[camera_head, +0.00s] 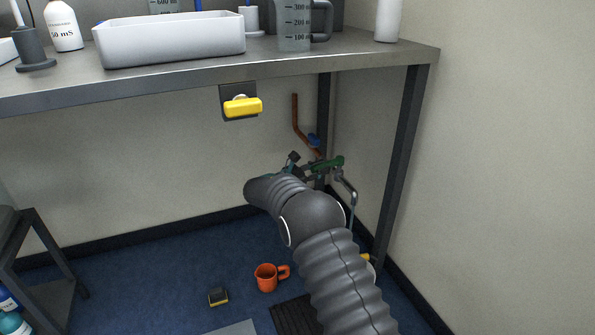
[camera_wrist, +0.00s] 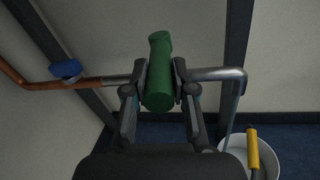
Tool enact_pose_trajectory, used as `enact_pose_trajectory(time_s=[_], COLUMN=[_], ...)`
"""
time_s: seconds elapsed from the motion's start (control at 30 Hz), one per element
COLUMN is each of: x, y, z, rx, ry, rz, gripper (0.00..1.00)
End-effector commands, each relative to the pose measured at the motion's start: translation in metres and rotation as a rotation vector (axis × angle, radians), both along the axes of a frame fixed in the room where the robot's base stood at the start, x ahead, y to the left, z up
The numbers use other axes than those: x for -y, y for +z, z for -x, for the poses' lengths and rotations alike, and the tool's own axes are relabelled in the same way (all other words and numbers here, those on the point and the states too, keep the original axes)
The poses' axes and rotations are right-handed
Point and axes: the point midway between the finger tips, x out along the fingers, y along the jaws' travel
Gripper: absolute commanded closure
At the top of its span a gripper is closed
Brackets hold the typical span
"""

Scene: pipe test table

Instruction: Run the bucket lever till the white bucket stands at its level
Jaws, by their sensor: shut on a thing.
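A green lever handle (camera_wrist: 160,85) sits on a metal pipe in the wrist view. My gripper (camera_wrist: 160,92) is shut on it, with one finger on each side. In the head view the green lever (camera_head: 328,163) shows low by the table's right rear leg, and my arm hides part of my gripper (camera_head: 297,164). The white bucket (camera_wrist: 273,150) stands on the floor at the lower right of the wrist view, below the bent metal spout (camera_wrist: 232,78). A yellow grip (camera_wrist: 253,148) crosses its near side. The bucket's level cannot be read.
A copper pipe (camera_head: 296,115) with a blue valve handle (camera_head: 314,140) runs beside the lever. An orange mug (camera_head: 267,278) and a small yellow-black block (camera_head: 218,297) lie on the blue floor. The steel table (camera_head: 340,62) is above, with a yellow handle (camera_head: 243,107) below its edge.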

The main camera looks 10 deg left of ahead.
Motion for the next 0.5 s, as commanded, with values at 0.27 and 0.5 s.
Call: enact_pose_trajectory(time_s=[0.27, 0.5], x=[0.0088, 0.0076], y=[0.0009, 0.0011], z=[-0.0068, -0.0071], rx=[0.003, 0.004], ry=[-0.134, -0.199], rz=[-0.001, 0.0], gripper=[1.0, 1.0])
